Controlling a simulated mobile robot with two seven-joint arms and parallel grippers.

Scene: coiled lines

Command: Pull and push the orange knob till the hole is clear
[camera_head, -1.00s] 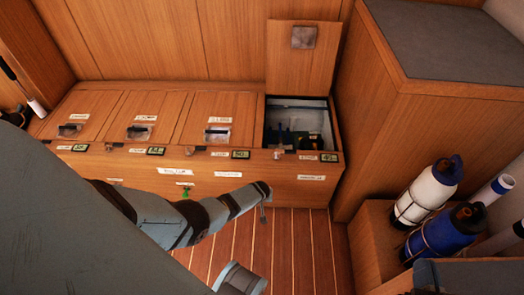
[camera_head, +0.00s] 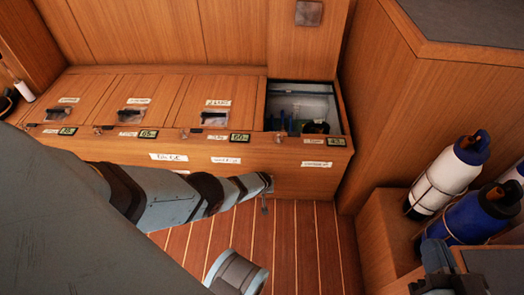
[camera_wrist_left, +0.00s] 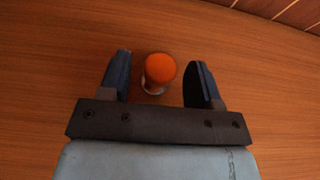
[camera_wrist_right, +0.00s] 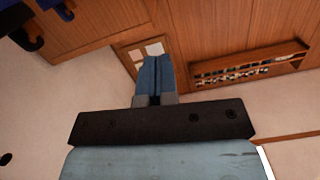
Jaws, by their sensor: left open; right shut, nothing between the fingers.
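The orange knob (camera_wrist_left: 159,68) shows in the left wrist view as a round orange cap on a short, paler stem against a wood panel. My left gripper (camera_wrist_left: 163,58) is open, with one finger on each side of the knob and a visible gap on both sides. The knob cannot be made out in the head view, where my left arm reaches across the bench front. I cannot make out the hole in any view. My right gripper (camera_head: 437,258) is at the lower right of the head view. In the right wrist view its fingers (camera_wrist_right: 154,65) are shut and empty.
The wooden bench (camera_head: 210,150) has several labelled lids; the rightmost compartment (camera_head: 301,105) is open with dark items inside. A white bottle (camera_head: 440,180) and a blue bottle (camera_head: 480,215) stand at the right, near my right gripper. The striped floor (camera_head: 300,235) below is clear.

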